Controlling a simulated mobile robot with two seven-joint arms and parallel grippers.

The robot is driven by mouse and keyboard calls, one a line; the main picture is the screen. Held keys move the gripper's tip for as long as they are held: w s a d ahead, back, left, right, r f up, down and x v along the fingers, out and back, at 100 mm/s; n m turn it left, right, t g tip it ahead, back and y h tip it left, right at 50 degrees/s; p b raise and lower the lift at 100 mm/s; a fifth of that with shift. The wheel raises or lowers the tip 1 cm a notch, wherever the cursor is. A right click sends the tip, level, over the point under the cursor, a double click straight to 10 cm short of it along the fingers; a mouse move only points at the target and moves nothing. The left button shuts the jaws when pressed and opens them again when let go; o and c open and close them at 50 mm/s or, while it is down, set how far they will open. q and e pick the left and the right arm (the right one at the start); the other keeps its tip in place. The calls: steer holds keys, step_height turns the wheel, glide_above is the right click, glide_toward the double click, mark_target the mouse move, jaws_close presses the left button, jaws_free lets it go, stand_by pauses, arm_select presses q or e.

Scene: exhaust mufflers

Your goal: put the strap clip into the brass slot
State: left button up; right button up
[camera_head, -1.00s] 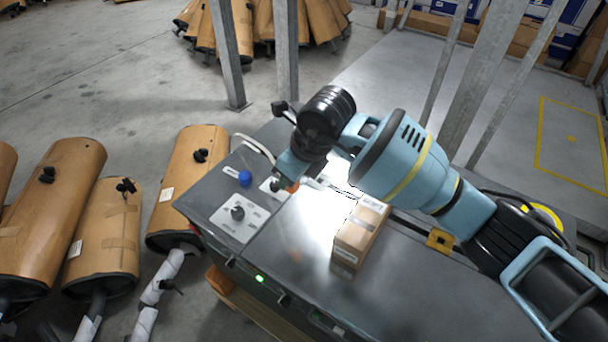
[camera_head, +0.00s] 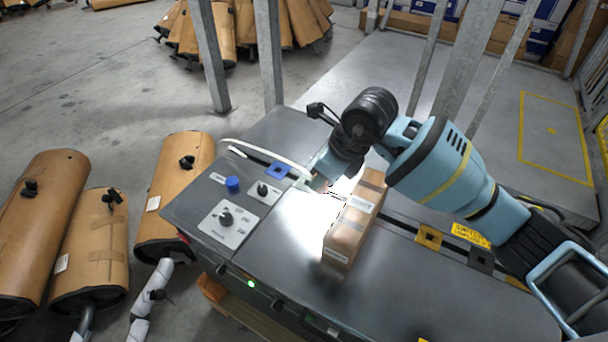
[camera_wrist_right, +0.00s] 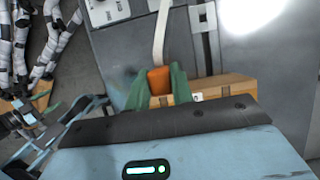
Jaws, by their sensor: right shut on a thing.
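The strap clip (camera_wrist_right: 159,80) is a small orange block at the end of a white strap (camera_head: 262,151), which also shows in the right wrist view (camera_wrist_right: 160,35). My right gripper (camera_wrist_right: 153,88) is shut on the clip between its green fingers. In the head view my right gripper (camera_head: 318,184) is above the bench, just left of the carton's far end; its fingertips are partly lost in glare. The brass slot (camera_head: 429,237) is a yellow square plate with a dark opening, right of the carton and apart from the gripper. My left gripper is out of view.
A taped carton (camera_head: 348,237) lies on the grey bench (camera_head: 400,290). A blue slot plate (camera_head: 278,170) and a dark one (camera_head: 481,259) lie in line with the brass one. A knob panel (camera_head: 228,224) is at the left. Metal posts (camera_head: 268,55) stand behind.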

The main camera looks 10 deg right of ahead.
steer(key=d+b, duration=0.3)
steer(key=d, duration=1.5)
steer(key=s+d+f+b, duration=0.4)
steer(key=s+d+f, duration=0.3)
steer(key=d+f, duration=0.1)
steer(key=shift+d+b, duration=0.35)
steer(key=shift+d, duration=0.05)
steer(key=shift+f, duration=0.1)
steer(key=shift+f+b, duration=0.75)
steer(key=shift+f, duration=0.3)
steer(key=shift+f+b, duration=0.8)
steer(key=shift+f, duration=0.45)
